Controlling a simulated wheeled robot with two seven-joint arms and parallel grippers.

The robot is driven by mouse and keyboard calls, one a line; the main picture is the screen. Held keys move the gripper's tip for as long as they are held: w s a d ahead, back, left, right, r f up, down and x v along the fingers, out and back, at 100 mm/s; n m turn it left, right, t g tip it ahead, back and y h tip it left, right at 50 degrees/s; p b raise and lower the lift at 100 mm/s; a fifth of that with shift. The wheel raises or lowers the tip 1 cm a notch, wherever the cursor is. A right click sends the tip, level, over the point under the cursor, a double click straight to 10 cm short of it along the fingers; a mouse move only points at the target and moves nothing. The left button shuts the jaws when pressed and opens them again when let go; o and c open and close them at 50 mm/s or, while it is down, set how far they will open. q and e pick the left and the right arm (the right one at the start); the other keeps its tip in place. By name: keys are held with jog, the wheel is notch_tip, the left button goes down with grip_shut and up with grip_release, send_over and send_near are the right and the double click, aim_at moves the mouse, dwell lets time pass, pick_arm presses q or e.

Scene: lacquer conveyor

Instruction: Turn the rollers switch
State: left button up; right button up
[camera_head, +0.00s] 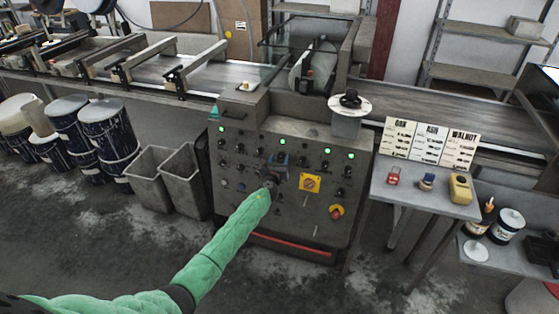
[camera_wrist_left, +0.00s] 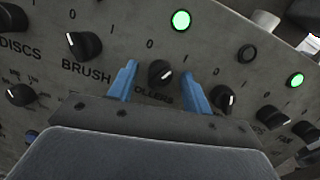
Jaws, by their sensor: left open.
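The rollers switch (camera_wrist_left: 161,72) is a black rotary knob with a white pointer line, on the grey control panel (camera_head: 230,165). It sits between the marks 0 and 1, and the pointer leans up to the right. The label under it reads "OLLERS", its first letter hidden by a finger. My left gripper (camera_head: 277,163) is at the panel front in the head view. In the left wrist view its two blue fingers (camera_wrist_left: 160,88) are open, one on each side of the rollers switch, with gaps to the knob. My right gripper is not in view.
The brush switch (camera_wrist_left: 84,44) is left of the fingers, and another black knob (camera_wrist_left: 225,98) is close on the right. Green lamps (camera_wrist_left: 181,20) glow above. A yellow-plated switch (camera_head: 311,183) and a red-topped button (camera_head: 336,211) sit to the right on the panel.

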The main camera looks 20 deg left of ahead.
pick_arm(q)
jog(key=shift+c, duration=0.4)
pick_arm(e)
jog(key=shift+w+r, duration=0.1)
pick_arm(q)
jog(key=c, duration=0.9)
